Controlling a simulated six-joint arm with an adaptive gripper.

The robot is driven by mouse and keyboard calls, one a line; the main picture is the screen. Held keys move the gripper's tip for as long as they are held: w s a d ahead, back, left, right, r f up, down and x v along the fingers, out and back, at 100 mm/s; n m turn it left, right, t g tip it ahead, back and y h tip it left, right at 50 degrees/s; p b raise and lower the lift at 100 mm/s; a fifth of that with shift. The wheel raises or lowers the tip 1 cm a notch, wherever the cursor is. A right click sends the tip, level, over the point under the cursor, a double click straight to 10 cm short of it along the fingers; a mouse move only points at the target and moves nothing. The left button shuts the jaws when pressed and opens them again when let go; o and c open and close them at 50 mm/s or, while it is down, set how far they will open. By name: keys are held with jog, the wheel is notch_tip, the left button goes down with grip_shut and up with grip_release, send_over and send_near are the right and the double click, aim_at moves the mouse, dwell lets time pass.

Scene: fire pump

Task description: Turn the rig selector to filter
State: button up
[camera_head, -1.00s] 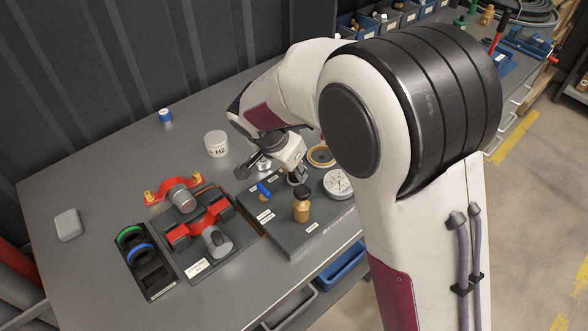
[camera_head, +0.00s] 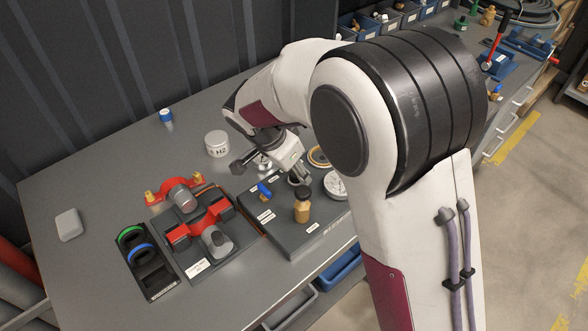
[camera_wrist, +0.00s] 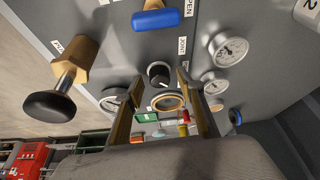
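A round black selector knob (camera_wrist: 158,73) with a white mark shows in the wrist view on the grey rig panel (camera_wrist: 125,30). My gripper (camera_wrist: 158,88) is open, with one finger on each side of the knob in that view. I cannot tell whether the fingers touch it. In the head view my gripper (camera_head: 270,172) is low over the rig panel (camera_head: 285,235), and the knob is not clearly visible there.
A brass fitting with a black knob (camera_head: 302,205) and a blue handle (camera_head: 265,190) stand close to the gripper. A gauge (camera_head: 335,186) is to its right. Red pump parts (camera_head: 200,230) are at left.

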jog(key=shift+n, duration=0.4)
jog(key=shift+d+n+t+y, duration=0.15)
jog(key=shift+n+y, duration=0.15)
jog(key=shift+n, duration=0.4)
jog(key=shift+n+t+y, duration=0.15)
jog(key=shift+n+y, duration=0.15)
jog(key=shift+n, duration=0.4)
jog(key=shift+n+y, duration=0.5)
jog(key=shift+n, duration=0.8)
jog(key=shift+d+n+t+y, duration=0.1)
jog(key=shift+n+t+y, duration=0.2)
jog(key=shift+n, duration=0.6)
jog(key=v, duration=0.8)
jog(key=s+d+r, duration=0.4)
jog(key=s+d, duration=0.3)
jog(key=d, duration=0.1)
jog(key=s+d+r, duration=0.5)
jog(key=s+d, duration=0.2)
jog(key=d, duration=0.2)
jog(key=shift+s+d+r, duration=0.15)
jog(key=shift+s+d, duration=0.05)
jog(key=shift+s, duration=0.05)
